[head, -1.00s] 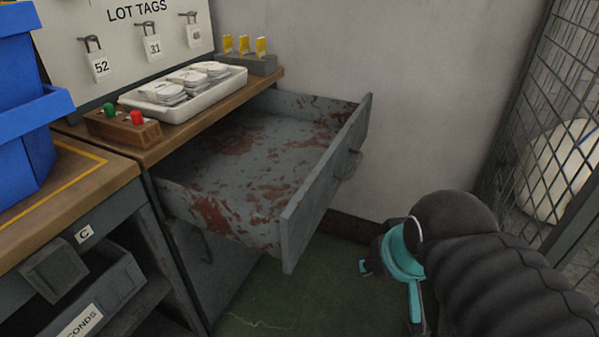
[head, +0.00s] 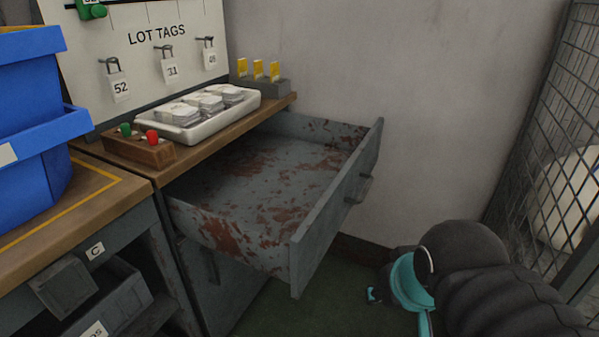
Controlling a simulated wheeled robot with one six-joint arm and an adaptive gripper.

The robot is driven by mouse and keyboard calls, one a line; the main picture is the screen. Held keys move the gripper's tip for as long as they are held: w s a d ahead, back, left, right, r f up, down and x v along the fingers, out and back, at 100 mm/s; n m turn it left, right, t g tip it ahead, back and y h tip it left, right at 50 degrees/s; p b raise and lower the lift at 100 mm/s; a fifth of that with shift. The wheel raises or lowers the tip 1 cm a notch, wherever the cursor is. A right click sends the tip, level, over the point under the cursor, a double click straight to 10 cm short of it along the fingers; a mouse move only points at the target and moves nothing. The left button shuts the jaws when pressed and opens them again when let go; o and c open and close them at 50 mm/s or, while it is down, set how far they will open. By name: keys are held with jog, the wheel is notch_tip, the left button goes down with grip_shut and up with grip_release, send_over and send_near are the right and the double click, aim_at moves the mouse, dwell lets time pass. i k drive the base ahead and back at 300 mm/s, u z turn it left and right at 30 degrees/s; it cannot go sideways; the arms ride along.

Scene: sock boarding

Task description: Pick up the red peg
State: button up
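The red peg (head: 152,137) stands upright in a small brown wooden block (head: 140,151) on the wooden counter, beside a green peg (head: 125,130). My gripper (head: 398,308) is at the lower right, low over the green floor, to the right of the open drawer and well away from the peg. I see nothing held, but the opening between the fingers cannot be made out clearly.
An empty, rust-stained grey drawer (head: 262,195) stands pulled out below the counter, between my gripper and the peg. A white tray (head: 215,122) of tags sits behind the block. Blue bins (head: 35,130) stand left. A wire mesh partition (head: 555,130) is at right.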

aim_at(152, 137)
jog(key=z, duration=2.3)
jog(key=k, duration=1.25)
jog(key=u, duration=1.45)
